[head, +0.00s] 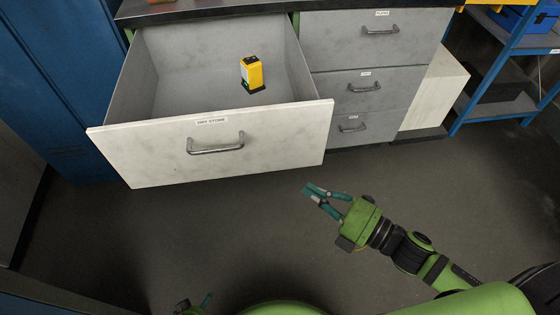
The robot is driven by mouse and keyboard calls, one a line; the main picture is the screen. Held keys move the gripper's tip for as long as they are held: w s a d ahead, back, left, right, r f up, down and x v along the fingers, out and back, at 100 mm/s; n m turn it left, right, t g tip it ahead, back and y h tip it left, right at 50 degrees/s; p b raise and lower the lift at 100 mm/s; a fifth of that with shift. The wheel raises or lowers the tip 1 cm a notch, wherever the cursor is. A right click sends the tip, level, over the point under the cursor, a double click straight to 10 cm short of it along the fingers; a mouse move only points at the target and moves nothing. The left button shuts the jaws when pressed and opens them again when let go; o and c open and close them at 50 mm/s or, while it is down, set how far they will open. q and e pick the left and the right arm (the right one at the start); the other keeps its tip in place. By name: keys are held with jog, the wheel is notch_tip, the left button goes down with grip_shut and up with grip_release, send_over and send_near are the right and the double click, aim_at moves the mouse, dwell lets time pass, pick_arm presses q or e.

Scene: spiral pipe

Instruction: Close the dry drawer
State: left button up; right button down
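The dry drawer (265,150), a large white-fronted drawer labelled "DRY STORE", stands pulled far out of the cabinet. Its grey bar handle (215,146) is on the middle of the front. A yellow and black box-shaped item (252,74) stands inside it towards the right. My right gripper (313,194) is open and empty, in front of and below the drawer's right end, apart from it. My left gripper (206,300) shows only in part at the bottom edge; its fingers are too hidden to tell their state.
Three smaller shut drawers (365,80) are to the right of the dry drawer. A blue cabinet (60,90) stands on the left. A blue shelf rack (505,65) stands at the far right. The grey floor (200,225) before the drawer is clear.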

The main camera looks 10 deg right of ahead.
send_near(261, 148)
jog(key=a, duration=0.4)
jog(key=w, duration=0.3)
jog(key=shift+d, duration=0.15)
jog(key=shift+w, duration=0.45)
